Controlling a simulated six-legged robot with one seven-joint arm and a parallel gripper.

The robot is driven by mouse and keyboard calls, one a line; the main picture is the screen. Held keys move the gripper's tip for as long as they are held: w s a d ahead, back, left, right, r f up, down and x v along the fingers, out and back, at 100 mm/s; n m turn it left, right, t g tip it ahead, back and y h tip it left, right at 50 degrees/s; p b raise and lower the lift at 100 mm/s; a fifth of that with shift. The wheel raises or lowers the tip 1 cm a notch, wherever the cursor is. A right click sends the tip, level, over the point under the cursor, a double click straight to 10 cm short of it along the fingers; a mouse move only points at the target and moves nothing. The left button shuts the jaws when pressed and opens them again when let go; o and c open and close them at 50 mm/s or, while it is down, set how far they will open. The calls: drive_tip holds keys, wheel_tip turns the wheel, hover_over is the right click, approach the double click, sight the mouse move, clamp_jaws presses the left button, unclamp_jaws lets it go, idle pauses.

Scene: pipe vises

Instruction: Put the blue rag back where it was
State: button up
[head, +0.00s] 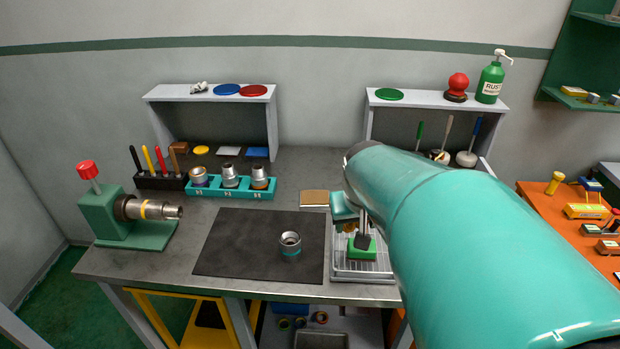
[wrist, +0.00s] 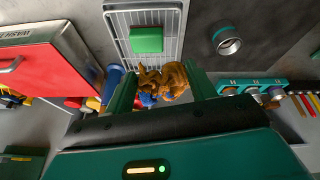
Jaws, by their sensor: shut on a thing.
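My gripper (wrist: 163,88) is shut on a crumpled brown rag (wrist: 166,78), which shows between the two green fingers in the wrist view. In the head view my gripper (head: 348,216) hangs by the wire-grid tray (head: 345,271), and my arm hides much of it. Patches of blue show behind and below the brown rag in the wrist view; I cannot tell what they belong to. No blue rag is clearly seen. A flat blue piece (head: 257,153) lies under the left shelf, and I cannot tell if it is cloth.
A green block (head: 362,249) sits in the tray. A metal fitting (head: 290,242) stands on the dark mat (head: 245,250). A flat tan piece (head: 314,198) lies behind the mat. A teal rack (head: 230,190) holds several fittings; a vise (head: 120,215) stands at left. Bare bench lies around the mat.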

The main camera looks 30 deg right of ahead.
drive_tip(key=shift+d, duration=0.45)
drive_tip(key=shift+w+a, duration=0.1)
drive_tip(key=w+d+f, duration=0.1)
drive_tip(key=d, duration=0.1)
drive_tip(key=w+d+f, duration=0.1)
drive_tip(key=w+d, duration=0.1)
drive_tip(key=w+d+f, duration=0.1)
drive_tip(key=d, duration=0.1)
drive_tip(key=shift+w+f, duration=0.3)
drive_tip(key=w+d+f, duration=0.2)
drive_tip(key=f, duration=0.1)
drive_tip(key=w+d+f, duration=0.1)
drive_tip(key=f, duration=0.1)
drive_tip(key=shift+d, duration=0.3)
drive_tip(key=shift+w+d+f, duration=0.2)
drive_tip(key=shift+d+f, duration=0.15)
drive_tip(key=shift+f, duration=0.1)
drive_tip(key=shift+w+d+f, duration=0.1)
drive_tip(key=shift+f, duration=1.55)
drive_tip(key=shift+f, duration=0.1)
drive_tip(key=shift+f, duration=0.35)
drive_tip(key=shift+f, duration=0.15)
